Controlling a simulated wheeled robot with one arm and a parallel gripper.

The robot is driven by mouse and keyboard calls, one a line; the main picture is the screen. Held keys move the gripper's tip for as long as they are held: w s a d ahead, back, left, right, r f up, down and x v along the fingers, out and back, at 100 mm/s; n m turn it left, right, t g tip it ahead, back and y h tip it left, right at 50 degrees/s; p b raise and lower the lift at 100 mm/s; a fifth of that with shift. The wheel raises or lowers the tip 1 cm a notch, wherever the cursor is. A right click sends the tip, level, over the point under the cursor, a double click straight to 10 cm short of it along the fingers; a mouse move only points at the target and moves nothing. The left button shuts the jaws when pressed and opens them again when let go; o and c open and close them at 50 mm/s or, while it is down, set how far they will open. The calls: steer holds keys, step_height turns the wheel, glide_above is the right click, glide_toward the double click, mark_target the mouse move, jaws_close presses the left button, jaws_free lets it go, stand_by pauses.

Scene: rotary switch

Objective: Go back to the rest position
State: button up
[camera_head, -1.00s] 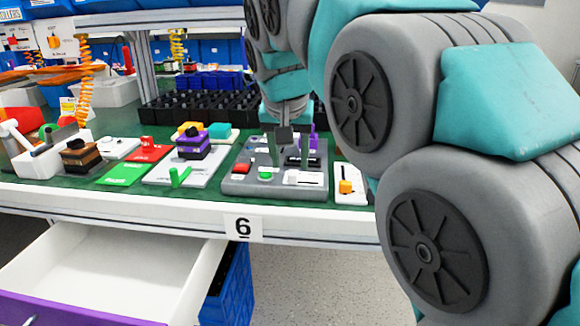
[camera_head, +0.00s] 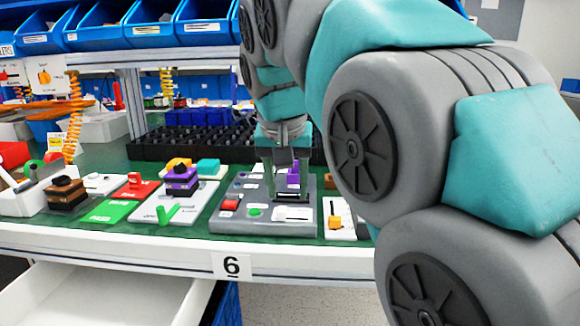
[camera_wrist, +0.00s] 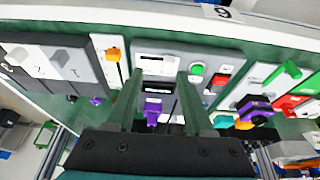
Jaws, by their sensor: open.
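My gripper (camera_head: 289,188) is over the grey control panel (camera_head: 225,222) on the green bench top, its two fingers pointing down. In the wrist view my gripper (camera_wrist: 162,95) has its fingers apart, with nothing held between them. A purple knob (camera_wrist: 152,113) on the panel shows in the gap between the fingers in that view. It also shows in the head view (camera_head: 294,176), partly behind a finger. Whether the fingers touch the panel or the knob cannot be told.
Red (camera_head: 229,204) and green (camera_head: 255,212) buttons sit on the panel. A white plate with an orange switch (camera_head: 335,222) is to its right, close to my arm. A purple-and-black block (camera_head: 181,181) stands to its left. An open white drawer (camera_head: 110,295) juts out below the bench.

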steer(key=s+d+f+g, duration=0.3)
steer(key=s+d+f, duration=0.8)
steer(key=d+f, duration=0.25)
steer(key=s+d+f+g, duration=0.1)
steer(key=s+d+f, duration=0.1)
steer(key=s+f, duration=0.5)
steer(key=s+d+f+g, duration=0.2)
steer(key=s+f, duration=0.5)
steer(key=s, duration=0.4)
steer(key=shift+f, duration=0.2)
steer(key=shift+d, duration=0.1)
stand_by(0.6)
